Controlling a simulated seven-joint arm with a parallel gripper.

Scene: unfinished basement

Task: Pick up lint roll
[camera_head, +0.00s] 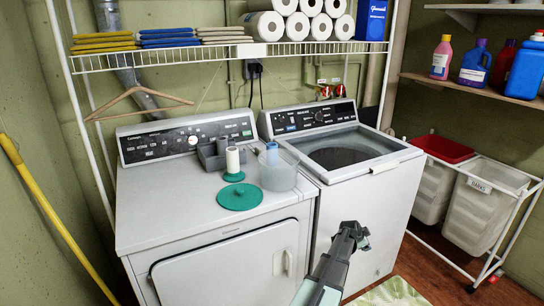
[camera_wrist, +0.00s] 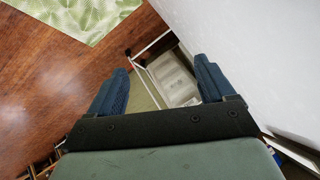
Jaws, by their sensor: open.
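A white roll (camera_head: 232,160), which looks like the lint roll, stands upright on the dryer top (camera_head: 170,210) above a small green round base (camera_head: 233,177). It is in front of a grey open caddy (camera_head: 210,158) and left of a clear tub (camera_head: 280,177). My gripper (camera_head: 353,232) is in front of the washer, low and to the right of the roll, well apart from it. In the wrist view my gripper (camera_wrist: 161,70) has its two blue fingers spread, with nothing between them. The roll is not in the wrist view.
A flat green disc (camera_head: 240,197) lies in front of the roll. A blue object (camera_head: 272,153) is in the tub. The washer (camera_head: 350,155) stands to the right. A wire shelf (camera_head: 220,55) with paper rolls and folded cloths hangs above. The dryer's front left top is clear.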

